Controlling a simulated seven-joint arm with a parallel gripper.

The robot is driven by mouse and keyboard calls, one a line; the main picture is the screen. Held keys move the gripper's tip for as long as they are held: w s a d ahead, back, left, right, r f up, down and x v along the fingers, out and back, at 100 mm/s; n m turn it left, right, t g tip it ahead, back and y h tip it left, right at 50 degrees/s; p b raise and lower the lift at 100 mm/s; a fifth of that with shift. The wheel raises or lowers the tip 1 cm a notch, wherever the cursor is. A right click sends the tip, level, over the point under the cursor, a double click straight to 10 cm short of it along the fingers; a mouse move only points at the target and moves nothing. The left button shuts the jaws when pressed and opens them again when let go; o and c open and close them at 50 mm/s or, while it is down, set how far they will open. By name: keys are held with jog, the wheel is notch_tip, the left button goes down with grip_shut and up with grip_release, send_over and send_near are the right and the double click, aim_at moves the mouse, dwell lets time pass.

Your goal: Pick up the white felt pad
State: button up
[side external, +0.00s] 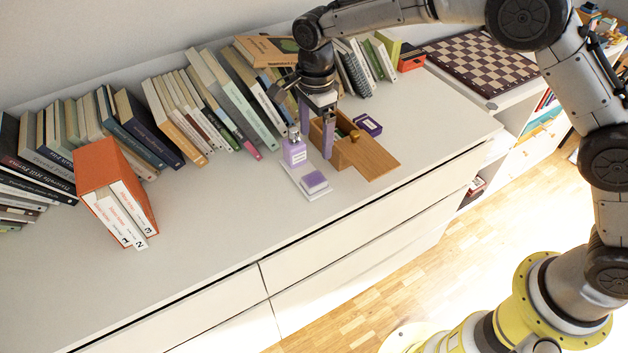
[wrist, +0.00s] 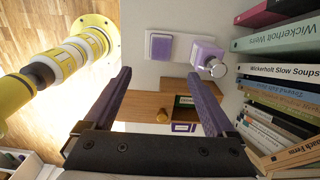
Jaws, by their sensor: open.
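A flat white slab (side external: 294,176) lies on the cabinet top; I cannot tell if it is the white felt pad, and no other clear pad shows. A purple bottle (side external: 294,152) and a small purple block (side external: 314,182) stand on it. The slab (wrist: 180,48) also shows at the top of the wrist view, with the block (wrist: 160,47) and bottle (wrist: 207,60). A wooden box (side external: 363,157) with an open compartment stands to its right; its inside is partly hidden. My gripper (side external: 316,145) is open and empty, its purple fingers pointing down at the box's left side.
A small dark purple box (side external: 368,124) lies behind the wooden box. A row of books (side external: 200,95) lines the wall behind. An orange binder case (side external: 110,185) stands at left, and a chessboard (side external: 482,62) lies at right. The cabinet top in front of the books is mostly clear.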

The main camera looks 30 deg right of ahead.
send_over(314, 179)
jog(key=f, duration=0.7)
jog(key=shift+s+d+f, duration=0.1)
jog(key=shift+d+f, duration=0.05)
jog(key=shift+d, duration=0.05)
jog(key=shift+a+f, duration=0.2)
jog(key=shift+f, duration=2.4)
jog(key=c, duration=1.4)
jog(key=shift+r, duration=0.15)
